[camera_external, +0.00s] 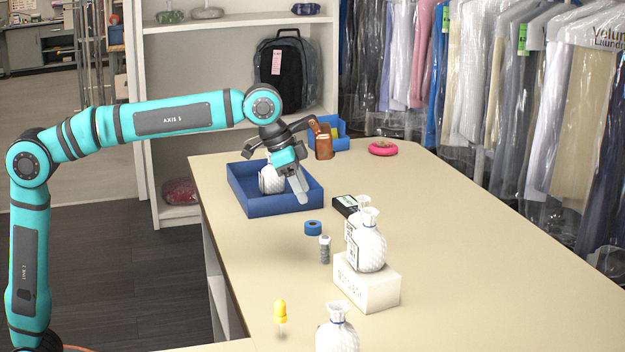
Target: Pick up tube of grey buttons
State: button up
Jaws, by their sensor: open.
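The tube of grey buttons (325,250) appears as a small upright clear tube with grey contents and a pale top. It stands on the table, left of the white box and just in front of a blue tape roll. My gripper (290,182) is open, with nothing seen between its fingers. It hangs over the blue tray, behind and to the left of the tube, well apart from it. One grey finger points down; the other is partly hidden.
The blue tray (243,200) holds a white bag (268,182). A blue tape roll (313,227), a white box (367,287) with white bags (370,248), a black device (344,205) and a yellow-topped tube (280,311) stand nearby. The table's right side (500,270) is clear.

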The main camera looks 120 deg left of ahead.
aim_at(325, 237)
jog(key=x, duration=1.2)
jog(key=shift+s+a+f, duration=0.1)
jog(key=shift+a+f, duration=0.1)
jog(key=shift+a, duration=0.1)
jog(key=shift+s+x, duration=0.15)
jog(key=shift+x, duration=1.2)
jog(key=shift+s+x, duration=0.1)
jog(key=shift+x, duration=1.25)
jog(key=shift+c, duration=0.4)
jog(key=c, duration=1)
